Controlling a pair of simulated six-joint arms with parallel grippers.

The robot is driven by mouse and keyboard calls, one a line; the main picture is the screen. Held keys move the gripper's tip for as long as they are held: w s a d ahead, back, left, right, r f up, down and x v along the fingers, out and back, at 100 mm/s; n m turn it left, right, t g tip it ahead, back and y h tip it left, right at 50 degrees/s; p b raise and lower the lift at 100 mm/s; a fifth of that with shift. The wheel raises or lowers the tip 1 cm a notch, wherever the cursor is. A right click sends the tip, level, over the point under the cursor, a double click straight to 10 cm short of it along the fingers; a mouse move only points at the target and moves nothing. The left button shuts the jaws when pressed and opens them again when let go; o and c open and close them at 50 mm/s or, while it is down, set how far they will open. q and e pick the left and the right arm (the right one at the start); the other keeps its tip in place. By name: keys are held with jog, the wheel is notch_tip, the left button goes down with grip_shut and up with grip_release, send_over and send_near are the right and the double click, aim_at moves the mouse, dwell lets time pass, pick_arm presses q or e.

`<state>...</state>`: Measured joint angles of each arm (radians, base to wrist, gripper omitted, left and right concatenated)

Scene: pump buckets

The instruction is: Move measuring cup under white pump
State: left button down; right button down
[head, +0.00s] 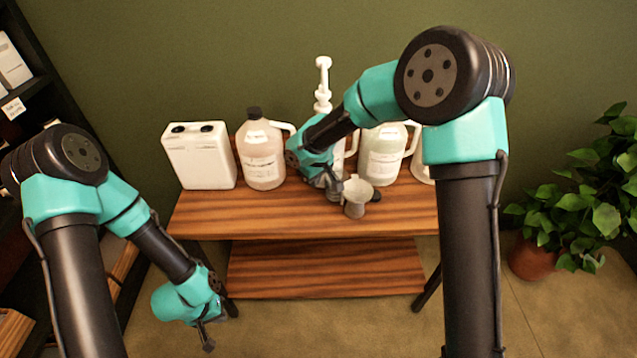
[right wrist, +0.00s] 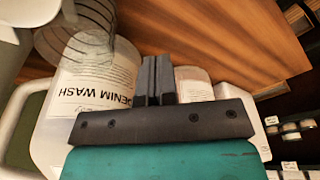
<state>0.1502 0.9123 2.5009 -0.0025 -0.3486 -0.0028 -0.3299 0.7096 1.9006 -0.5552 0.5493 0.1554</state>
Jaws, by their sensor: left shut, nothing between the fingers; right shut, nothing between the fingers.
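The measuring cup (head: 355,197), small and grey-white, stands upright near the front edge of the wooden table. The white pump (head: 323,85) rises at the back, left of the cup; its container is mostly hidden behind my right arm. My right gripper (head: 335,193) is shut and empty, just left of the cup; I cannot tell whether they touch. In the right wrist view its fingers (right wrist: 157,80) are together, in front of a bottle labelled Denim Wash (right wrist: 90,95). My left gripper (head: 209,335) is shut and empty, low in front of the table's left side.
A white square canister (head: 200,157), a dark-capped jug (head: 263,158) and another jug (head: 384,158) stand along the table's back. The tabletop (head: 240,212) is clear at front left. A lower shelf (head: 320,270) is empty. A plant (head: 585,200) stands at right.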

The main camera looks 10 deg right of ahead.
jog(key=s+d, duration=0.7)
jog(key=s, duration=0.2)
jog(key=shift+s+r, duration=0.35)
jog(key=shift+s, duration=0.05)
jog(key=c, duration=1.6)
grip_release()
jog(key=shift+w, duration=0.15)
jog(key=shift+o, duration=0.9)
jog(key=shift+w, duration=0.3)
jog(key=o, duration=0.3)
jog(key=shift+n+g+h, duration=0.4)
jog(key=shift+n+g, duration=0.2)
jog(key=shift+g, duration=0.2)
jog(key=w, duration=0.3)
jog(key=w+r, duration=0.1)
jog(key=w, duration=0.5)
jog(key=shift+w+a+r, duration=0.25)
jog(key=shift+r, duration=0.1)
jog(key=shift+o, duration=0.2)
jog(key=shift+w+a+r+n+g, duration=0.15)
jog(key=shift+w, duration=0.25)
jog(key=shift+w+a+r+n+g, duration=0.1)
jog(key=shift+w+a+n+g, duration=0.05)
jog(key=shift+w, duration=0.2)
